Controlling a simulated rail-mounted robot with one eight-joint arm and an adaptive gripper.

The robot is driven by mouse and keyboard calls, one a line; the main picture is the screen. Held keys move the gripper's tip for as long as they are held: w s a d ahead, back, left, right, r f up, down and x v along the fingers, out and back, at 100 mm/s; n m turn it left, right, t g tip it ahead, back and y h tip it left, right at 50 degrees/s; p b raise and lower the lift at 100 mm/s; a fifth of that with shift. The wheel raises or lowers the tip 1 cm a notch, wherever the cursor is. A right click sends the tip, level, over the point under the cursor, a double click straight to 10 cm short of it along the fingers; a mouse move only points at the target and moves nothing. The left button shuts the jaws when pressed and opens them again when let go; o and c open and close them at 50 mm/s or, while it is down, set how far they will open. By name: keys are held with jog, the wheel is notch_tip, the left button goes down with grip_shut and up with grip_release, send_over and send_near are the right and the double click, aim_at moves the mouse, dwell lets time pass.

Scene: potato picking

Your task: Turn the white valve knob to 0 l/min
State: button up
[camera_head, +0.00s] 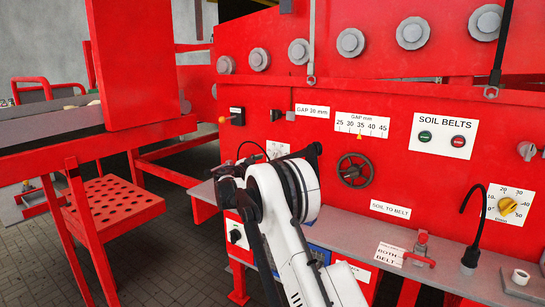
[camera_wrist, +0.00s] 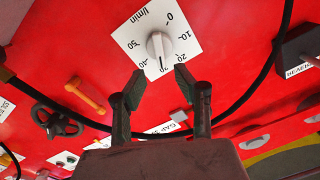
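The white valve knob (camera_wrist: 157,47) sits on a white dial plate (camera_wrist: 133,27) marked in l/min, upside down in the wrist view. Its pointer faces the bottom of the picture, near the 30 mark. My gripper (camera_wrist: 160,84) is open, with two dark fingers apart just below the knob in the picture. Nothing is between the fingertips, and I see no contact with the knob. In the head view, a white plate (camera_head: 278,149) shows behind my arm, probably the same dial.
A black cable (camera_wrist: 262,78) loops around the dial. A black handwheel (camera_head: 355,170) and an orange handle (camera_wrist: 86,97) stick out of the red panel. A grey shelf (camera_head: 350,226) runs below. A yellow knob (camera_head: 508,207) is at far right.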

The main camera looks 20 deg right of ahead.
aim_at(275, 156)
jog(key=x, duration=0.7)
jog(key=shift+p, duration=0.4)
jog(key=shift+d, duration=0.15)
grip_shut()
